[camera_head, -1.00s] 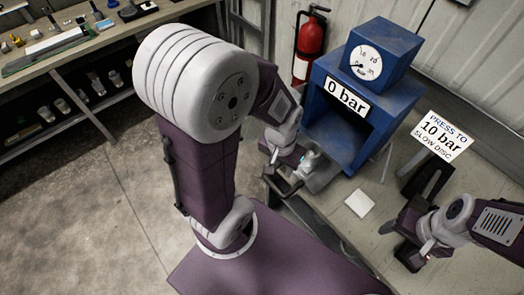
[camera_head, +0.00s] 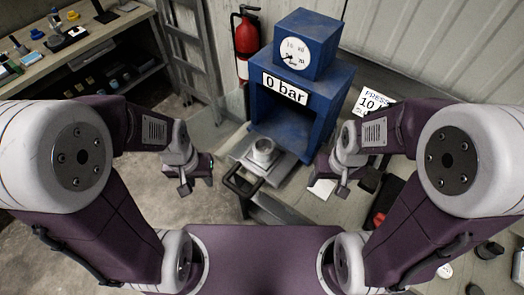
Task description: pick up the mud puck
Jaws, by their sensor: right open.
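I cannot pick out a mud puck for certain. A silver metal cup (camera_head: 263,150) stands upright on the pale tray (camera_head: 243,153) at the mouth of the blue press (camera_head: 341,83); whether anything is inside it is too small to tell. My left gripper (camera_head: 196,184) hangs left of the tray, apart from it, over the floor; its jaw gap is unclear. My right gripper (camera_head: 331,181) is open and empty, to the right of the tray, close to a white square pad (camera_head: 321,189) on the bench.
A partly hidden sign (camera_head: 372,101) stands right. Dark small items (camera_head: 490,250) lie at lower right. A fire extinguisher (camera_head: 246,35) hangs behind.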

